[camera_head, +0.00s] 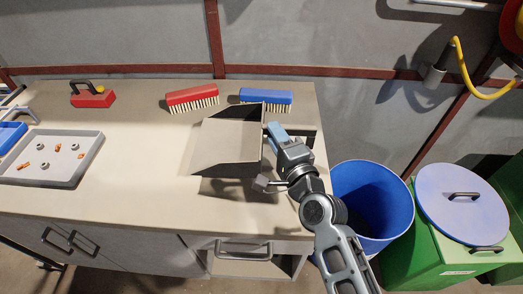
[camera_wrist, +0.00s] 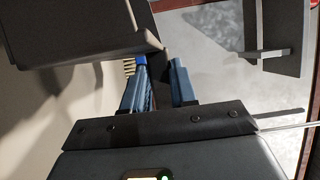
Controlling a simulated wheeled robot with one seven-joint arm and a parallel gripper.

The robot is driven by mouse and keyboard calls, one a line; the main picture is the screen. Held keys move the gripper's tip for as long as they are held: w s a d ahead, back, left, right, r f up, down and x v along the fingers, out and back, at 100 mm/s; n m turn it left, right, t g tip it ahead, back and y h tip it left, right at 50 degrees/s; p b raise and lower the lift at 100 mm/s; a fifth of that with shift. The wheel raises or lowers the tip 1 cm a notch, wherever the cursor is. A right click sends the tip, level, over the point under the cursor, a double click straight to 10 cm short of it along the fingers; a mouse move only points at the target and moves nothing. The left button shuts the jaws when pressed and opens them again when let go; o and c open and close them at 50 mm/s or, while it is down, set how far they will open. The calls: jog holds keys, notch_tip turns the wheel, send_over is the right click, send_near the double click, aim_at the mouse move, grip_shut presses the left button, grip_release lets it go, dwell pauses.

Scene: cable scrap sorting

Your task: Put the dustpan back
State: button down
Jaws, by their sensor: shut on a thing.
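The grey-beige dustpan (camera_head: 222,142) is over the right part of the workbench, its broad lip toward the left front. A shadow shows under it, so it appears raised off the top. My gripper (camera_head: 277,133), with blue fingers, is at its right back side and shut on it. In the wrist view the dustpan (camera_wrist: 75,32) fills the upper left, and my gripper (camera_wrist: 159,84) has its two fingers on either side of a narrow dark part of it. The exact grip is partly hidden.
A red brush (camera_head: 191,97) and a blue brush (camera_head: 266,97) lie behind the dustpan. A grey tray (camera_head: 93,155) with small scraps and a red block with a handle (camera_head: 93,98) are left. A blue bin (camera_head: 372,200) and green container (camera_head: 430,245) stand right. The bench's middle is clear.

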aim_at(253, 136)
jog(key=shift+s+a+f+b, duration=0.1)
jog(key=shift+a+f+b, duration=0.45)
jog(key=shift+f, duration=0.4)
jog(key=shift+s+a+f+b, duration=0.1)
jog(key=shift+a+f+b, duration=0.4)
jog(key=shift+f, duration=0.45)
jog(key=shift+s+a+f+b, duration=0.1)
jog(key=shift+a+f+b, duration=0.25)
jog(key=shift+f+b, duration=0.5)
jog(key=shift+f, duration=0.1)
jog(key=shift+f, duration=0.1)
jog(key=c, duration=0.9)
grip_release()
